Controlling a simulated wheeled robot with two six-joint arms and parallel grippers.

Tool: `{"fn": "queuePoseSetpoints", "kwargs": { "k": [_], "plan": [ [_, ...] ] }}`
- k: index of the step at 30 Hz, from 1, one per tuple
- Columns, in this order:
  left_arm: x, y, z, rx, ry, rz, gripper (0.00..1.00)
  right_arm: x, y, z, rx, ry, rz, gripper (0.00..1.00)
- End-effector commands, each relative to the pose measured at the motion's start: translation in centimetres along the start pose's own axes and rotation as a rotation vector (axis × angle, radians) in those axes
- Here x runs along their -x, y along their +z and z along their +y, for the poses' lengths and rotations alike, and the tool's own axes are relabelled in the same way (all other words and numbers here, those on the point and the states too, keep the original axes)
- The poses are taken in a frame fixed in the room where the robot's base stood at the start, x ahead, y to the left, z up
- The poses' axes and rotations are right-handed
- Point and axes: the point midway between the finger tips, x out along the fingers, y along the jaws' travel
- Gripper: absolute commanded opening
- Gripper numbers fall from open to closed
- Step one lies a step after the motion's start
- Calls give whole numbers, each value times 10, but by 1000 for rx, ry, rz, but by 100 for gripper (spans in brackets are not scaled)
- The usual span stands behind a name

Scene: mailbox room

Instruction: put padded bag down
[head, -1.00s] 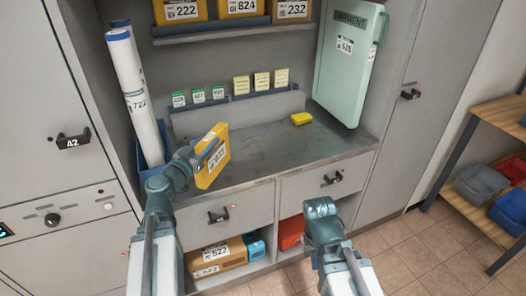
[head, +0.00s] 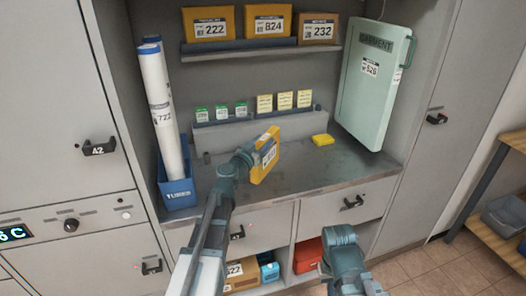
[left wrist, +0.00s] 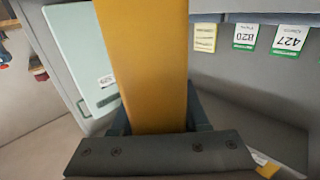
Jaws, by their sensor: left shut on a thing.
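The padded bag (head: 266,154) is a yellow-orange packet with a white number label. My left gripper (head: 246,158) is shut on it and holds it upright over the grey counter (head: 300,181). In the left wrist view the padded bag (left wrist: 145,65) stands between the fingers and fills the middle. Whether its lower edge touches the counter I cannot tell. My right gripper (head: 341,238) is low in front of the drawers, away from the bag; its fingers are not clear.
A small yellow item (head: 323,140) lies at the counter's back right. A blue bin (head: 178,192) with white tubes (head: 158,98) stands at the left. A pale green garment bag (head: 373,88) leans at the right. Small cards (head: 285,101) line a low ledge behind. The right counter is mostly clear.

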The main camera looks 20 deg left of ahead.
Motion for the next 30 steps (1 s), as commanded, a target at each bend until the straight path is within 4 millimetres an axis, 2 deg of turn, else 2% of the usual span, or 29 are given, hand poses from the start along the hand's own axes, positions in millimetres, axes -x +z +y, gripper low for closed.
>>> {"fn": "queuePoseSetpoints", "kwargs": {
  "k": [5,12,25,26,30],
  "plan": [
    [1,9,0,0,0,0,0,-9,0,-1,0,0,0,0],
    [1,36,0,0,0,0,0,-36,-2,-4,0,0,0,0],
    [1,39,0,0,0,0,0,-39,-2,-4,0,0,0,0],
    [1,39,0,0,0,0,46,-39,-2,-4,0,0,0,0],
    [1,38,0,0,0,0,72,-38,-2,-4,0,0,0,0]
  ]
}}
